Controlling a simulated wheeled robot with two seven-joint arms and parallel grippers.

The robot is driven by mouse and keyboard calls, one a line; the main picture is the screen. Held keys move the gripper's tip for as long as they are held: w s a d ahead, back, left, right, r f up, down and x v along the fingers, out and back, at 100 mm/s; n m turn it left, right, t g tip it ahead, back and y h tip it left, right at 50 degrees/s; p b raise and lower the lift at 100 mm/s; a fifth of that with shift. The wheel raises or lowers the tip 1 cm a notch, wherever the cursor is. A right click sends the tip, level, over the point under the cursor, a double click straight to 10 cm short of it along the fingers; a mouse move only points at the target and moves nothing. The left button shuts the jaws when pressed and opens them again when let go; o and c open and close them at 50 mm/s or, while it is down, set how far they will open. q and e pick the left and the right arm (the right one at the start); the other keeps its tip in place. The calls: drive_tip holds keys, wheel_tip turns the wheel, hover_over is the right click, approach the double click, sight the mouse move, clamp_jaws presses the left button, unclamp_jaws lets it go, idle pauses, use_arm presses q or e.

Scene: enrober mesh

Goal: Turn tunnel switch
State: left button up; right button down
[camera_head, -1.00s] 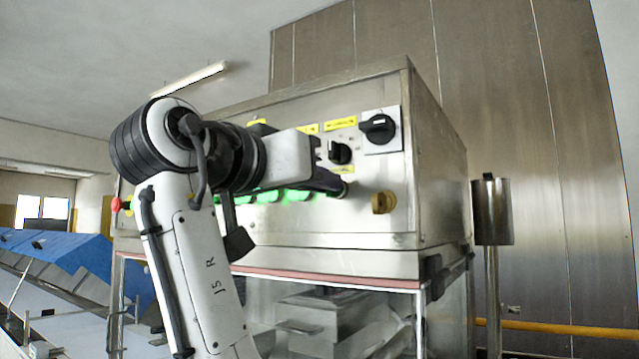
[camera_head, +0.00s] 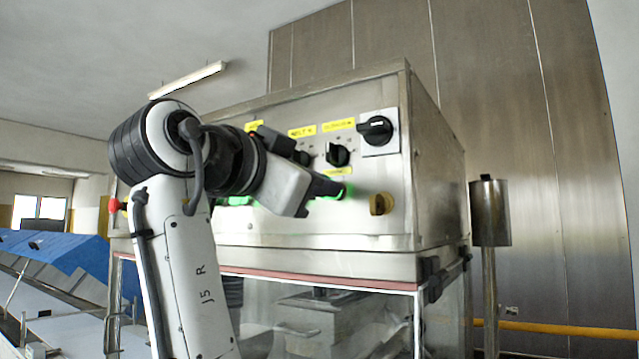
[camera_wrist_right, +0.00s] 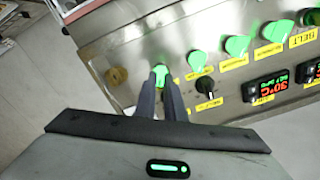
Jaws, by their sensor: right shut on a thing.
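A steel control panel (camera_head: 385,225) carries a row of green-lit switches. My right gripper (camera_head: 334,187) reaches across its front from the left. In the right wrist view, my right gripper's two dark fingers (camera_wrist_right: 160,84) are shut on the green switch (camera_wrist_right: 160,71) at the end of the row, one finger on each side. The green switch also glows beside the fingertips in the head view (camera_head: 348,191). The gripper body looks rolled and hides part of the row. The label for this switch is too small to read. My left gripper is not in view.
A black knob (camera_head: 338,155) sits above the held switch. Red temperature displays (camera_wrist_right: 265,90) show in the wrist view. A steel post (camera_head: 491,210) stands right of the cabinet.

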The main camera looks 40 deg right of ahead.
idle(0.4)
drive_tip(key=c, duration=1.8)
unclamp_jaws()
drive_tip(key=shift+c, duration=0.2)
wheel_tip(320, 180, up, 10)
